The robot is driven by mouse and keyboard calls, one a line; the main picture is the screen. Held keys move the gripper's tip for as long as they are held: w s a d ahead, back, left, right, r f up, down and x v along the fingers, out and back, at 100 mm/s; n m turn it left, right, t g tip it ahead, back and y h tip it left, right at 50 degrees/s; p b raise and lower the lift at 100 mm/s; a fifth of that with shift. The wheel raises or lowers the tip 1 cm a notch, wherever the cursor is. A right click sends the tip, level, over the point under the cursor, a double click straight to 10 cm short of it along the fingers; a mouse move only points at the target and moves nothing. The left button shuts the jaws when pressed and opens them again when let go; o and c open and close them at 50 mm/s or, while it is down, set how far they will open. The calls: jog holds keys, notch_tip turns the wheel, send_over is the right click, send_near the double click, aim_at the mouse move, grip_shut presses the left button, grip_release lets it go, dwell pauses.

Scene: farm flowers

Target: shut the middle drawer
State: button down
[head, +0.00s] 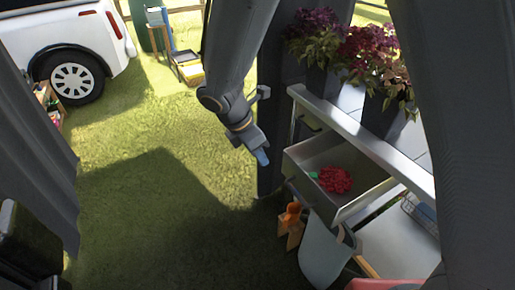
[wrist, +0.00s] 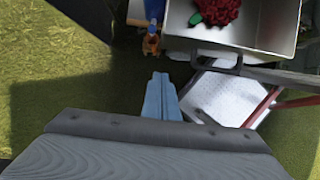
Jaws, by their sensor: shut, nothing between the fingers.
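An open metal drawer (head: 358,205) juts out from under a workbench (head: 345,124) in the head view. A red flower head (head: 336,179) with a bit of green lies in it. I cannot tell whether it is the middle drawer. The drawer also shows at the top right of the wrist view (wrist: 275,30), with a dark handle (wrist: 222,70) on its near side. My gripper (head: 263,158) is shut and empty, to the left of the drawer and apart from it. Its blue fingers (wrist: 160,80) show together in the wrist view, below and left of the handle.
Purple-flowered potted plants (head: 368,45) stand on the bench. A pale bucket (head: 322,255) and a small orange item (head: 291,214) are below the drawer. A dark post stands behind my gripper. Open grass (head: 150,215) lies to the left, with a white vehicle (head: 75,35) beyond.

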jog(key=w+d+f, duration=0.3)
jog(key=d, duration=0.1)
jog(key=shift+d+f+p, duration=0.3)
dwell(0.3)
